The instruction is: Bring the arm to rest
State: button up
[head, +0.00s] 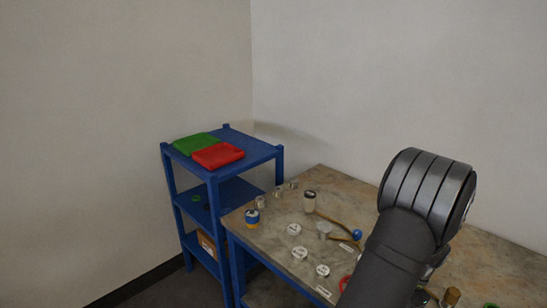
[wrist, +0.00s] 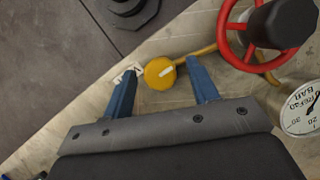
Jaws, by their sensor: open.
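My gripper (wrist: 163,87) shows in the wrist view with its two blue fingers spread apart and nothing between them that I can see it holding. A round yellow knob (wrist: 160,73) with a white mark shows just beyond and between the fingertips; I cannot tell the gap in height. In the head view my dark arm crosses the right side, over the table, and hides the gripper.
The stone-topped table (head: 272,222) bears several small metal and lidded vessels (head: 309,201). A red handwheel (wrist: 233,45) and a pressure gauge (wrist: 301,108) are right of the fingers. A blue shelf (head: 255,150) with green (head: 194,144) and red trays (head: 218,155) stands left.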

jog(key=n+g, duration=0.1)
jog(key=n, duration=0.2)
jog(key=n+g+h, duration=0.1)
jog(key=n, duration=0.2)
jog(key=shift+w+a, duration=0.15)
jog(key=n+h, duration=0.1)
jog(key=n, duration=0.2)
jog(key=n+h, duration=0.1)
jog(key=n, duration=0.2)
jog(key=shift+a+g+h, duration=0.1)
jog(key=shift+g+h, duration=0.2)
jog(key=shift+g, duration=0.1)
dwell(0.3)
